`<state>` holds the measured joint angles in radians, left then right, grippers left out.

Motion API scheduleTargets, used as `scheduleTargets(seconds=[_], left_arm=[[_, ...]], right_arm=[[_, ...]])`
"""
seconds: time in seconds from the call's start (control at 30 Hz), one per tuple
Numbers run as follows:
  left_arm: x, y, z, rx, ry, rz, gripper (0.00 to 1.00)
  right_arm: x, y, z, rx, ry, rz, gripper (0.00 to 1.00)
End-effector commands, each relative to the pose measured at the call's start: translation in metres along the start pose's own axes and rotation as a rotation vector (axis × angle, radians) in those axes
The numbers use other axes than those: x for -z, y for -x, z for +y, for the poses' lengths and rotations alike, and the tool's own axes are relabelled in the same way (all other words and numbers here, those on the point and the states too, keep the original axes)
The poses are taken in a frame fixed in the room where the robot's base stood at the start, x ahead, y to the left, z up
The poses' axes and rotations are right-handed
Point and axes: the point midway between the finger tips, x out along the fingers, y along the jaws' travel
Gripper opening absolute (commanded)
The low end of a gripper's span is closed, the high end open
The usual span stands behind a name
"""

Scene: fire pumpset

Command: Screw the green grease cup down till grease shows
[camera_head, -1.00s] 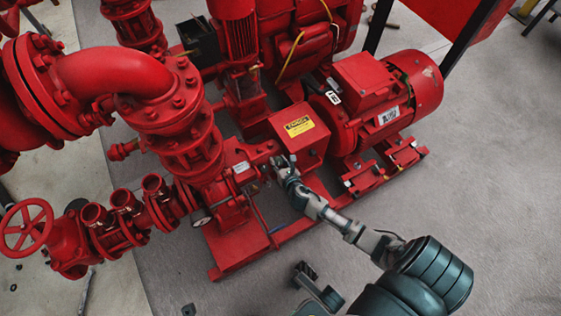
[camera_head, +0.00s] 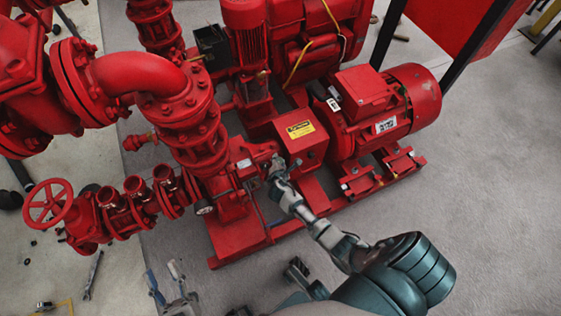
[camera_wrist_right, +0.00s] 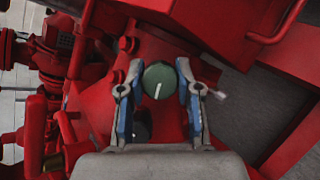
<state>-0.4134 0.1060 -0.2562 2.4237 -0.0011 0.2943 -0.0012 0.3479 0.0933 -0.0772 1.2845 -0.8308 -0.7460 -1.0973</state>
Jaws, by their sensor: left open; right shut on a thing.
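The green grease cup (camera_wrist_right: 159,80) shows in the right wrist view as a round knob with a white line pointing down toward my wrist. It sits on the red pump housing between the two blue-sided fingers of my right gripper (camera_wrist_right: 159,92), which is shut on it. In the head view my right gripper (camera_head: 276,170) is at the pump's bearing housing and the cup is too small to make out there. My left gripper (camera_head: 163,277) is open and empty over the floor at the bottom left. I cannot make out any grease.
A red coupling guard with a yellow label (camera_head: 301,130) stands right of my right gripper. The red motor (camera_head: 410,95) is beyond it. A handwheel valve (camera_head: 50,203) and pipes fill the left. Small tools (camera_head: 93,275) lie on the floor. The front right floor is clear.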

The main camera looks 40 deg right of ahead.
Motion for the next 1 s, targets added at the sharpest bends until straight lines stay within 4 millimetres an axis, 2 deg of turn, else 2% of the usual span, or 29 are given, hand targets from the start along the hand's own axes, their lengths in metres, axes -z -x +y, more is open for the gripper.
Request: scheduleTargets(seconds=[0.3, 0.8, 0.83, 0.87, 1.0], left_arm=[[-0.013, -0.001, -0.002, 0.003, -0.007, -0.104, 0.45], [-0.018, -0.002, -0.003, 0.003, -0.008, -0.123, 0.45], [-0.018, -0.002, -0.003, 0.003, -0.008, -0.123, 0.45], [-0.018, -0.002, -0.003, 0.003, -0.008, -0.123, 0.45], [-0.018, -0.002, -0.003, 0.003, -0.008, -0.122, 0.45]], right_arm=[[-0.003, -0.001, -0.002, 0.046, -0.094, -0.007, 0.0], [-0.003, -0.001, -0.004, 0.054, -0.105, -0.008, 0.0], [-0.003, -0.001, -0.004, 0.053, -0.105, -0.008, 0.41], [-0.003, -0.001, -0.004, 0.053, -0.105, -0.007, 0.45], [-0.002, -0.001, -0.003, 0.051, -0.106, -0.005, 0.45]])
